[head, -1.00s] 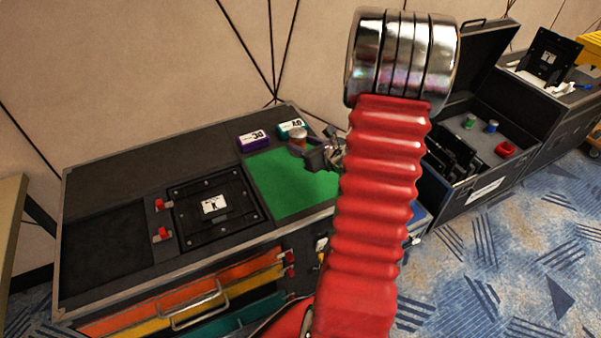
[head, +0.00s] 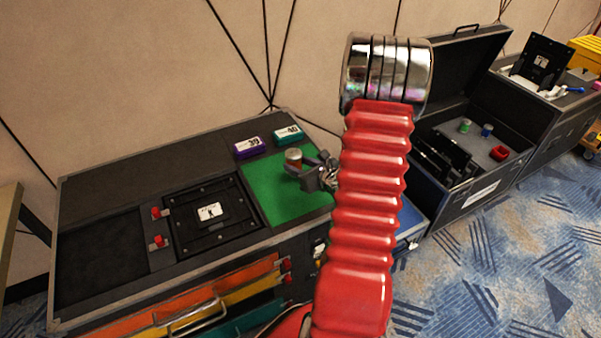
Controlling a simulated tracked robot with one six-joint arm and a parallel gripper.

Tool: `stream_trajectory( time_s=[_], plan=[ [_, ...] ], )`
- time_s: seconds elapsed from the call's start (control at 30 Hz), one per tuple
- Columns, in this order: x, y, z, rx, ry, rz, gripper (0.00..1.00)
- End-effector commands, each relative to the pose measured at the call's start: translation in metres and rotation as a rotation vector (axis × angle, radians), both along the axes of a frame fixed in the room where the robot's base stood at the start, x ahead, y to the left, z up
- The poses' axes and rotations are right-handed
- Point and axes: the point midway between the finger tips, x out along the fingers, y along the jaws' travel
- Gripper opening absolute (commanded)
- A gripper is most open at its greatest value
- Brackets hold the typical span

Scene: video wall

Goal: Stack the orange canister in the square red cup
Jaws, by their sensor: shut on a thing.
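The orange canister (head: 293,158) is upright with a light top, over the green mat, and my gripper (head: 299,168) is shut on it from the right. I cannot tell whether the canister touches the mat or hangs just above it. The square red cup (head: 499,153) sits at the right, in the open black case behind my arm. The cup shows an open, dark inside. My red arm hides part of the bench and the mat's right side.
The green mat (head: 270,205) lies on the black bench, with a purple box (head: 248,148) and a teal box (head: 288,136) behind it. A green can (head: 465,126) and a blue can (head: 487,130) stand near the cup in the black case (head: 455,205). Patterned carpet is clear at right.

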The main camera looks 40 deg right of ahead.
Motion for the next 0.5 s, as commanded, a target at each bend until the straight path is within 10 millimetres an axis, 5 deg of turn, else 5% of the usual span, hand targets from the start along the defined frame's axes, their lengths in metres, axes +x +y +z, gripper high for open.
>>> stream_trajectory(
  time_s=[0.5],
  plan=[
    [0.000, 0.000, -0.041, 0.000, 0.000, -0.001, 0.14]
  ],
)
